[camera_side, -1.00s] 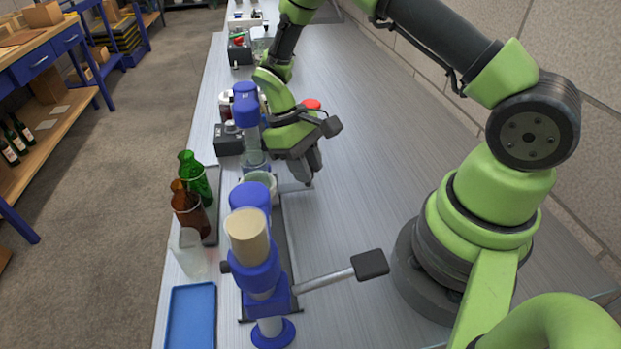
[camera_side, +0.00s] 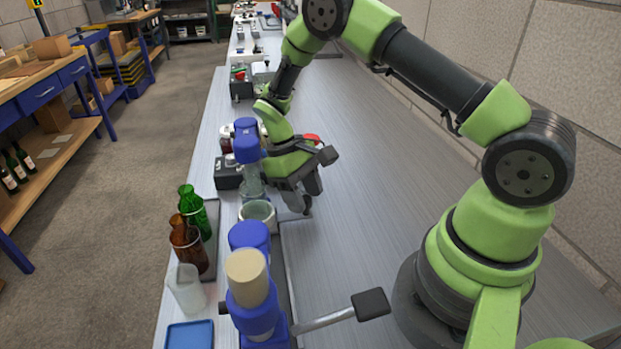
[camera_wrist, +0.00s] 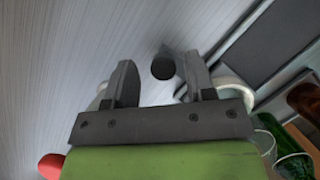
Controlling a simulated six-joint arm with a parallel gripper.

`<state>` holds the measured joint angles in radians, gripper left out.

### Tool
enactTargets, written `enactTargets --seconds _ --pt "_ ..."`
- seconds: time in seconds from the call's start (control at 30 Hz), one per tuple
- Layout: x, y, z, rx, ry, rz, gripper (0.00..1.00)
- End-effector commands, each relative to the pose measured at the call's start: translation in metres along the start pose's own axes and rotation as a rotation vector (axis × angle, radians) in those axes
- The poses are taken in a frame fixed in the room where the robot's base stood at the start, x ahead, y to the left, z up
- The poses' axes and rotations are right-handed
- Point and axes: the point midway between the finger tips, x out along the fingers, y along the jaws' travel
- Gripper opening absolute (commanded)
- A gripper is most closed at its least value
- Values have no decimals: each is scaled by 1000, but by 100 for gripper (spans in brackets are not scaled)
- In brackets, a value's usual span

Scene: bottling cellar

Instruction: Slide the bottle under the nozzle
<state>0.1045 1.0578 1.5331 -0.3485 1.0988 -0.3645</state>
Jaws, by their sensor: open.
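A green bottle (camera_side: 193,212), a brown bottle (camera_side: 187,245) and a clear vessel (camera_side: 186,288) stand at the bench's left edge. A clear glass vessel (camera_side: 252,182) sits below a blue head (camera_side: 247,138); a nozzle tip cannot be made out. My gripper (camera_side: 304,200) is low over the bench, right of that vessel, pointing down. In the wrist view my gripper (camera_wrist: 163,85) is open, its fingers apart. A grey piece with a dark round end (camera_wrist: 163,66) shows between or beyond them; contact cannot be told. The green bottle (camera_wrist: 292,166) and brown bottle (camera_wrist: 306,101) show at right.
A pale round cup (camera_side: 258,211) stands just in front of the glass vessel. A blue stand with a cream top (camera_side: 246,264) and a lever ending in a dark pad (camera_side: 371,304) are nearer. A blue tray (camera_side: 190,335) lies at front left. The bench's right side is clear.

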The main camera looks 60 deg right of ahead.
Motion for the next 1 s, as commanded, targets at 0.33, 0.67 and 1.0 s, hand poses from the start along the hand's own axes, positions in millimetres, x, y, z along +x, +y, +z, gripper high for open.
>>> enactTargets --seconds 0.33,0.67,1.0 --pt "6 -17 15 -4 -6 -1 50" --pt "24 -65 60 -7 -6 0 50" --pt "-30 -75 68 2 4 -3 50"
